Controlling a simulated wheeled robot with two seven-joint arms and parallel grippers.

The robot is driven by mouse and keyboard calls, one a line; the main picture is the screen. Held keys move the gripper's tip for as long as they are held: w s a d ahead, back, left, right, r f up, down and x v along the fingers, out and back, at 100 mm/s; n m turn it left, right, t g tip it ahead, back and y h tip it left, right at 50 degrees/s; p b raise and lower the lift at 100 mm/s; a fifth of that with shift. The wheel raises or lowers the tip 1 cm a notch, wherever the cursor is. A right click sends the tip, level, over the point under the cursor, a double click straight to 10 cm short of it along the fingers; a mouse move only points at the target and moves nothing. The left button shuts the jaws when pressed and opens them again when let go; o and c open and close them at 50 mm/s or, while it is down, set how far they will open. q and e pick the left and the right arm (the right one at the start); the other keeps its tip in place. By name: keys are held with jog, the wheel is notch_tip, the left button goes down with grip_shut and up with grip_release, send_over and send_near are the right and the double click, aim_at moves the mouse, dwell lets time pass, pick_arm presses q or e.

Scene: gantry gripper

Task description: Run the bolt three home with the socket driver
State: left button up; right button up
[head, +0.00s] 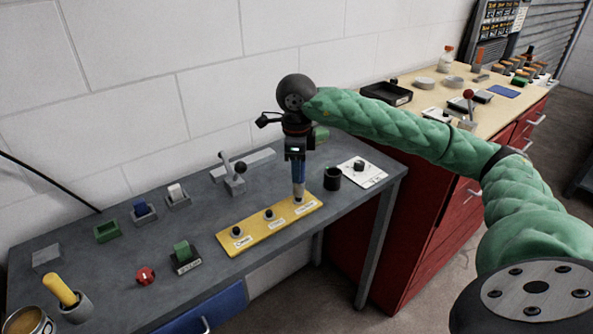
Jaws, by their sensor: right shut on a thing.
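A yellow plate (254,232) lies on the grey table and carries a row of bolts with white labels. Two bolts show bare: one at the left end (236,231) and one in the middle (268,214). My right gripper (296,160) points down over the plate's right end. It is shut on the socket driver (299,184), a blue-topped upright tool with a lighter lower shaft. The driver's lower end is at the right-end bolt position and hides that bolt; I cannot tell how far it is seated. My left gripper is not in view.
A black cup (332,178) and a white card (362,173) with a dark knob stand right of the plate. A lever fixture (233,178) is behind. A red cabinet (430,190) stands at right.

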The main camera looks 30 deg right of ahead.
jog(key=shift+r+p, duration=0.75)
jog(key=shift+r, duration=1.65)
